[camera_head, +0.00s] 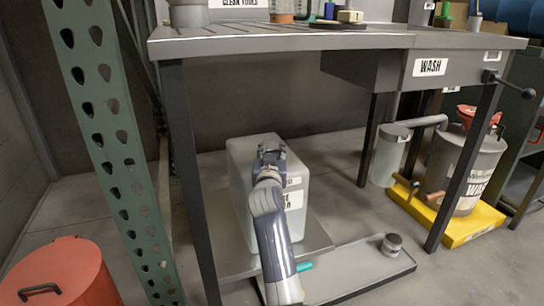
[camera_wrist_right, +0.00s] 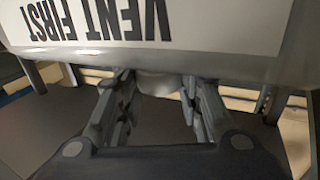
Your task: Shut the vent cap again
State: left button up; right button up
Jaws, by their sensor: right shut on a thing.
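A pale container (camera_head: 240,165) stands under the wash table, its front partly hidden by my right arm. In the right wrist view its label (camera_wrist_right: 150,22) shows upside down and reads "VENT FIRST". My right gripper (camera_head: 270,152) is at the top of the container. In the right wrist view, the fingers of this gripper (camera_wrist_right: 160,95) stand on both sides of a rounded pale grey piece, which looks like the vent cap (camera_wrist_right: 162,84), and are shut on it. Whether the cap is seated cannot be told. My left gripper is not in view.
The wash table (camera_head: 290,43) stands over the container, its dark legs close by. A shallow grey tray (camera_head: 365,285) with a small can (camera_head: 391,246) lies in front. A green perforated post (camera_head: 115,140) is at left, a red can (camera_head: 65,275) below it, a yellow base (camera_head: 465,228) at right.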

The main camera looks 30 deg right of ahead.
aim_at(272, 152)
dwell(0.3)
jog(key=o, duration=1)
notch_tip(272, 152, up, 10)
jog(key=shift+a, duration=0.1)
